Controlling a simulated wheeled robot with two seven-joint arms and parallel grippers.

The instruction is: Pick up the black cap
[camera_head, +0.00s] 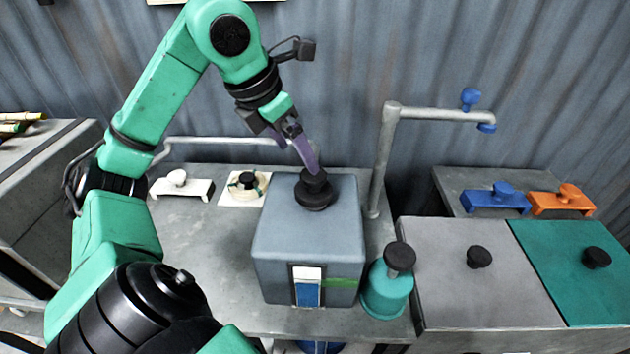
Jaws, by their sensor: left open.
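The black cap (315,193) stands on top of a grey box (275,225) in the middle of the table. It has a wide round base and a narrower knob on top. My left gripper (306,158) comes down from the upper left with its purple fingers open. One fingertip is right at the top of the cap and overlaps it in the picture. I cannot tell whether it touches. The other finger is partly hidden behind the wrist. My right gripper is not in view.
A teal bottle with a black top (386,290) stands right of the box. A grey pipe with a blue tap (385,150) rises behind it. Grey and teal lids (475,285) with black knobs lie at the right. A white holder (181,188) sits at the back left.

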